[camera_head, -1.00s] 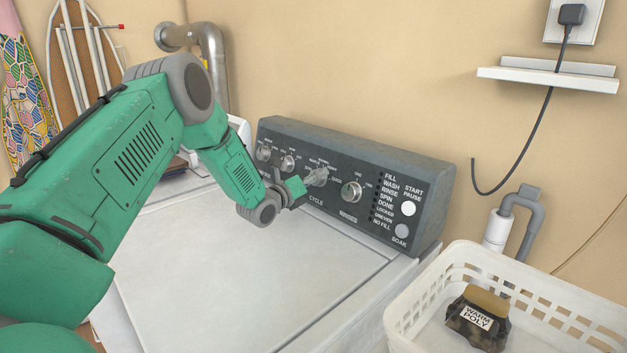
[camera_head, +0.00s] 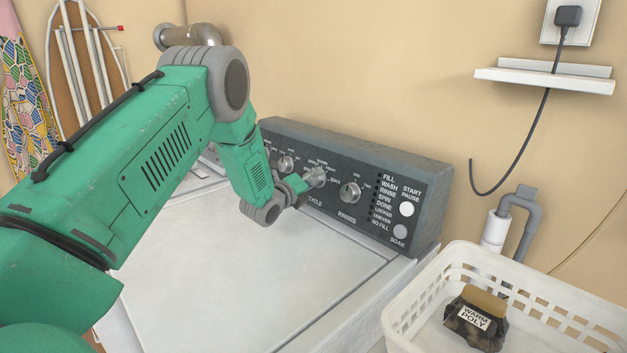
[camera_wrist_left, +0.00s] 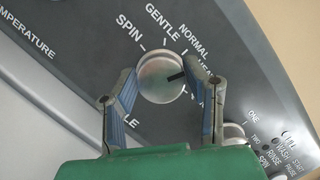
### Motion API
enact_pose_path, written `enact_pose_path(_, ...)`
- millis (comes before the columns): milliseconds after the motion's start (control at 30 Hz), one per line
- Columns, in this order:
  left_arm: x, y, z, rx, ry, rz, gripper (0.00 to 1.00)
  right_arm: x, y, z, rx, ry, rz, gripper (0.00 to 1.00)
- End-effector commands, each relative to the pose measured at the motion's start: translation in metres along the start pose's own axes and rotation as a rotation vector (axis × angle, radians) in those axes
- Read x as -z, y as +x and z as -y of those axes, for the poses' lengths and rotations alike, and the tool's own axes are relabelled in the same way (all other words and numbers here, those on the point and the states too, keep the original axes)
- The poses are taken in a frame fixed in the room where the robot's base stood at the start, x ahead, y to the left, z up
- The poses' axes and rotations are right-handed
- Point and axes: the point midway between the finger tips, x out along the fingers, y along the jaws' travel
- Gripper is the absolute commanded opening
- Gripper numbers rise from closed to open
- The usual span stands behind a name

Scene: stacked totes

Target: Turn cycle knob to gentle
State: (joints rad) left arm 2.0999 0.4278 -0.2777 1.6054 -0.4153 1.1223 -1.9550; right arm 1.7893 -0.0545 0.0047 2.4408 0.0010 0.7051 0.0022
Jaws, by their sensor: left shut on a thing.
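The cycle knob (camera_wrist_left: 160,84) is a round, pale metallic dial on the dark washer panel. In the left wrist view it sits between the two fingers of my left gripper (camera_wrist_left: 160,68), which is shut on it. The knob's dark pointer line aims right, towards the right finger. The GENTLE label (camera_wrist_left: 163,22) is above the knob, between SPIN (camera_wrist_left: 130,30) and NORMAL (camera_wrist_left: 193,50); labels further right are partly covered by the finger. In the head view my left gripper (camera_head: 307,183) reaches the knob (camera_head: 318,174) from the left. My right gripper is not in view.
The rinses knob (camera_head: 350,193) is close right of the cycle knob, and another knob (camera_head: 286,164) is on its left. The washer lid (camera_head: 250,290) below is clear. A white basket (camera_head: 405,320) holding a dark pouch (camera_head: 476,318) stands at the right.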

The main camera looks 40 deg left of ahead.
Motion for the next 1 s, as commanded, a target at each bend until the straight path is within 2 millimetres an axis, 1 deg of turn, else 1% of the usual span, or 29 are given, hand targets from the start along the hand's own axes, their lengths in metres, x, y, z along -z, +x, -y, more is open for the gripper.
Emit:
enact_pose_path(700, 0.0, -0.002, -0.002, -0.206, -0.647, 0.038, 0.11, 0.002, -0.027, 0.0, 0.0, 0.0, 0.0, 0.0)
enact_pose_path(1000, 0.001, -0.002, -0.002, -0.271, -0.867, 0.051, 0.11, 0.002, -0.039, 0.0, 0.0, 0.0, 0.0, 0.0)
